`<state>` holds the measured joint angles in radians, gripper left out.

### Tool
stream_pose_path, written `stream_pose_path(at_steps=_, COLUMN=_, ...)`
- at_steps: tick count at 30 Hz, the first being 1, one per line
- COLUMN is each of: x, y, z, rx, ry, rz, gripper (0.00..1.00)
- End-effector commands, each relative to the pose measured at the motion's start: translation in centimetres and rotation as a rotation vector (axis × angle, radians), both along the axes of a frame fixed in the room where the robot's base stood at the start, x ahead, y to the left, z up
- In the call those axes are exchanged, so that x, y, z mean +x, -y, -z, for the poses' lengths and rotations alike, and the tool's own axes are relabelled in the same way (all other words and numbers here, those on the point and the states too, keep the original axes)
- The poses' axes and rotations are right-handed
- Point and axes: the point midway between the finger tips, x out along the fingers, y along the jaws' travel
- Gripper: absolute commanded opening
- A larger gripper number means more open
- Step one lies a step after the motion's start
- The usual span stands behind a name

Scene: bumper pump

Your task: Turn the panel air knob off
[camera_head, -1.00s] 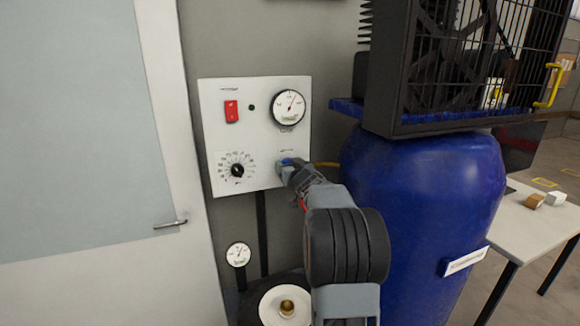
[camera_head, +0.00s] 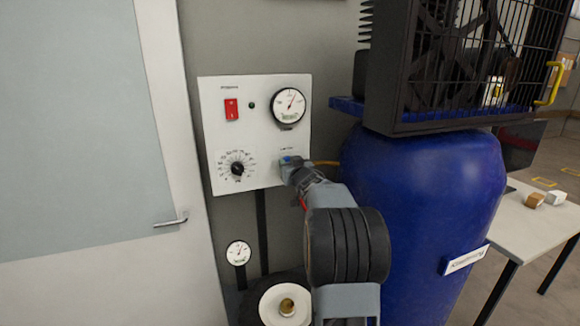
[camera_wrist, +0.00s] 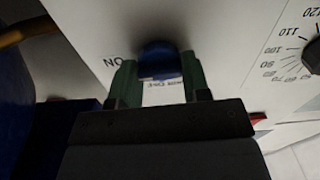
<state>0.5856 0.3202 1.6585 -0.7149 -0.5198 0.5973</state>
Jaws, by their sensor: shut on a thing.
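The white control panel (camera_head: 215,135) is on the wall left of the blue tank. The air knob is blue and sits at the panel's lower right; it shows in the head view (camera_head: 288,159) and in the wrist view (camera_wrist: 160,60). My gripper (camera_head: 291,164) is at the knob, with its green-tipped fingers (camera_wrist: 158,82) on either side of it in the wrist view. It is shut on the knob. Beside the knob, "ON" is printed on the panel in the wrist view. The knob's exact turn angle is partly hidden by my gripper.
The panel also carries a red switch (camera_head: 231,109), a pressure gauge (camera_head: 288,106) and a black dial (camera_head: 237,169). The blue tank (camera_head: 420,200) stands close right of my arm. A door (camera_head: 90,180) is at the left, and a table (camera_head: 530,220) is at the far right.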

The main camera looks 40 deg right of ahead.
Motion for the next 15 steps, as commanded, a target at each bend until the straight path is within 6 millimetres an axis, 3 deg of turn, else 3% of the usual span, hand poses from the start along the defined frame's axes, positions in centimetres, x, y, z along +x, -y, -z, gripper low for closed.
stream_pose_path(at_steps=15, x=0.0, y=-0.06, z=0.3, rx=-0.415, ry=-0.107, rz=0.001, gripper=0.2)
